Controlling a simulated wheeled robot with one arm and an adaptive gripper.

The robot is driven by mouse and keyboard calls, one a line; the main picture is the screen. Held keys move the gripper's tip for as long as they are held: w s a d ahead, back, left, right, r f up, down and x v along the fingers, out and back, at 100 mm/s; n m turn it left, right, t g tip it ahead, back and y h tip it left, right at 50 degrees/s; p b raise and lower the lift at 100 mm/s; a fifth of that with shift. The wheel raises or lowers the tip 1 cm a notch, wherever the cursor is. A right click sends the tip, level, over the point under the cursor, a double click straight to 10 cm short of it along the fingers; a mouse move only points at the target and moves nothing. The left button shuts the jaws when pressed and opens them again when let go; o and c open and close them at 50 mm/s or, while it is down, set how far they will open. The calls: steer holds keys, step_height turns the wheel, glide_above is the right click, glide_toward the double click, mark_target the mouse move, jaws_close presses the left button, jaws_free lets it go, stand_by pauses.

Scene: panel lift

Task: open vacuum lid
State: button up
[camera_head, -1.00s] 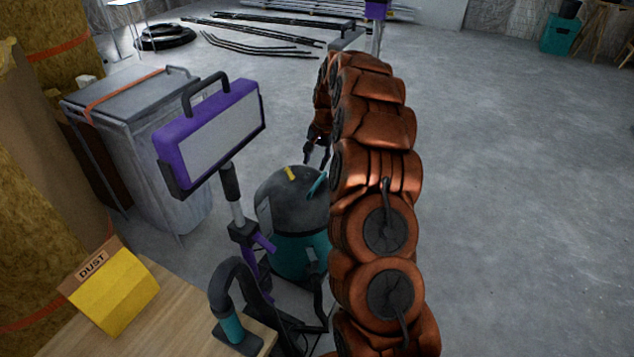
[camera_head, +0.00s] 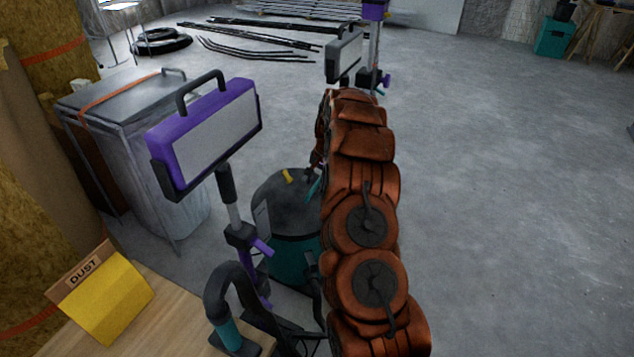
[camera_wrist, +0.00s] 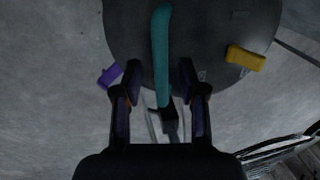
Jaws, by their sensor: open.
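The vacuum (camera_head: 290,230) stands on the floor behind the wooden table, with a teal body and a dark round lid (camera_head: 283,200). The lid is on the body. A yellow latch (camera_head: 287,176) sits on it. My arm hides the vacuum's right side in the head view.
A purple work light (camera_head: 205,130) on a stand is left of my arm. A yellow dust bag (camera_head: 108,298) and a hose end (camera_head: 230,320) are on the wooden table (camera_head: 165,330). A grey bin (camera_head: 150,150) stands left. The floor at right is clear.

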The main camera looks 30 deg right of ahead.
steer(key=shift+f, duration=0.2)
steer(key=shift+c, duration=0.3)
jaws_close()
